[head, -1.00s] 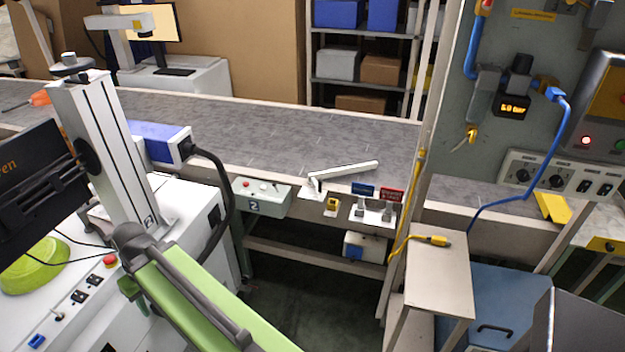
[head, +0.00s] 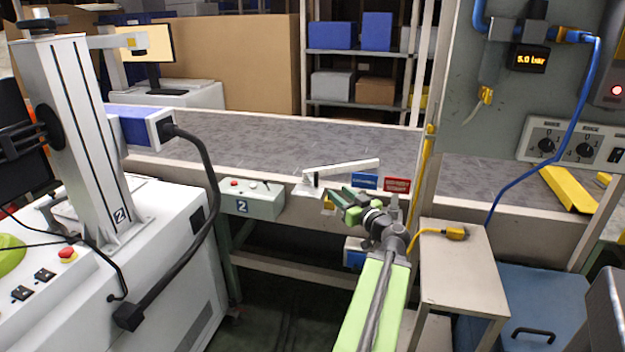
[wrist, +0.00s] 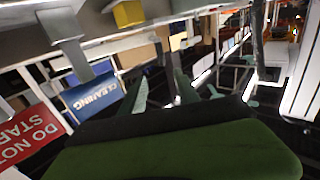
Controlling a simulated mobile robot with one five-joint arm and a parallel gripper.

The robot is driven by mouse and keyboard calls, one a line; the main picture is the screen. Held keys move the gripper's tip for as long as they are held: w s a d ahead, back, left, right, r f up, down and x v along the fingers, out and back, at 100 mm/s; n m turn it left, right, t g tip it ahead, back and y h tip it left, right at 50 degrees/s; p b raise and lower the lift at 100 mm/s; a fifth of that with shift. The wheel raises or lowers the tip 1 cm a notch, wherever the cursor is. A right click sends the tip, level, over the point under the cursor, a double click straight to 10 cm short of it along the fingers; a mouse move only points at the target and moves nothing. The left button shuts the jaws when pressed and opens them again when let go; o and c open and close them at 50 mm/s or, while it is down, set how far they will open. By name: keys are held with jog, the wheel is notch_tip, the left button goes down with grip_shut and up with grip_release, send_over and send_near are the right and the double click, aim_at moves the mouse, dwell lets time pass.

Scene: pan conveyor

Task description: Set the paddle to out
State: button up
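The paddle (head: 345,166) is a long white bar on a pivot at the near edge of the conveyor (head: 240,137). It reaches from the pivot to the right, slanting slightly over the belt. My gripper (head: 338,205) is in front of the conveyor edge, just below and right of the pivot, apart from the paddle as far as I can tell. In the wrist view its two fingers (wrist: 162,92) stand apart with nothing between them. A yellow part (head: 327,203) sits below the pivot, partly hidden by my gripper; a yellow block also shows in the wrist view (wrist: 129,13).
A post (head: 423,150) and a small stand (head: 460,265) with a yellow connector are at right. A white machine (head: 150,265) fills the left.

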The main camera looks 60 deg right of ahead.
aim_at(312, 181)
jog(key=x, duration=1.7)
jog(key=shift+w, duration=0.2)
jog(key=shift+a, duration=0.1)
grip_shut()
dwell(0.4)
jog(key=shift+d+r, duration=0.15)
jog(key=shift+d, duration=0.4)
jog(key=shift+s+a+h, duration=0.1)
jog(key=shift+a+h, duration=0.2)
jog(key=shift+a, duration=0.15)
